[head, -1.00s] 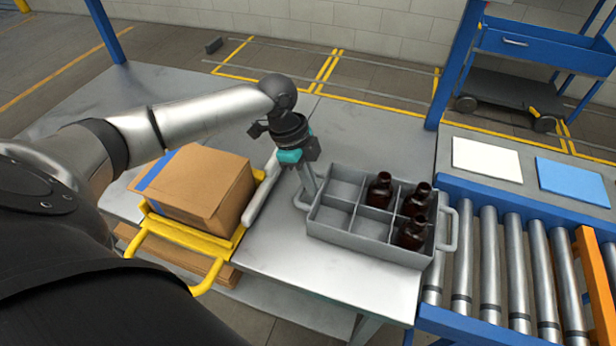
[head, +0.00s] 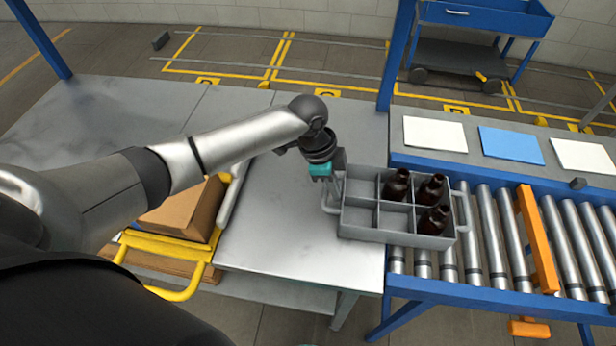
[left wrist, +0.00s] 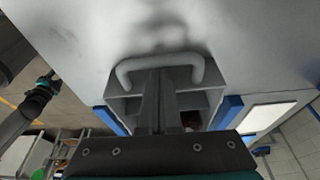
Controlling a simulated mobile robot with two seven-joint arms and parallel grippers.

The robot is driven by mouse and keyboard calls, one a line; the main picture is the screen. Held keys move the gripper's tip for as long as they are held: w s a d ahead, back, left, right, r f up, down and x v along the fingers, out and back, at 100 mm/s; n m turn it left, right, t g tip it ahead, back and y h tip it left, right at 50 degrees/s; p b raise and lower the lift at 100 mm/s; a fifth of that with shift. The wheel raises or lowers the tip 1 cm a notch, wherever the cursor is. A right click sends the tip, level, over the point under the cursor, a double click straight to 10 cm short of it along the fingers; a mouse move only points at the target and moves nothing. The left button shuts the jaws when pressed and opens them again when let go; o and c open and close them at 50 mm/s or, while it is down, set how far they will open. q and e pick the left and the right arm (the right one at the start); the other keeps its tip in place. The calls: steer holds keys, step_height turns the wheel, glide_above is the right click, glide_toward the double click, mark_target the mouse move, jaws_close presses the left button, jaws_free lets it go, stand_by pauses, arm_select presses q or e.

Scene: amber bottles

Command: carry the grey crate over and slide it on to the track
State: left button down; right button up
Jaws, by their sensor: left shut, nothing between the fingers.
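The grey crate (head: 395,238) is divided into compartments and holds three dark amber bottles (head: 432,190), with the left compartments empty. Its left part is over the metal table and its right part over the rollers of the track (head: 494,230). My left gripper (head: 328,190) is at the crate's left handle, pointing down. In the left wrist view its closed fingers (left wrist: 158,78) overlap the handle (left wrist: 128,72), with nothing seen gripped. An arm with a teal-banded gripper (left wrist: 44,84), apparently my right, shows at the left there; its jaws are too small to read.
An orange bar (head: 537,240) crosses the rollers to the right of the crate. A cardboard box (head: 185,215) sits on a yellow frame (head: 170,246) at the left. White and blue panels (head: 511,146) lie behind the track. The metal table (head: 275,225) is clear left of the crate.

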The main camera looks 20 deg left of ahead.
arm_select(q)
glide_above(390, 214)
steer(key=shift+a, duration=0.15)
steer(key=shift+d, duration=0.2)
stand_by(0.3)
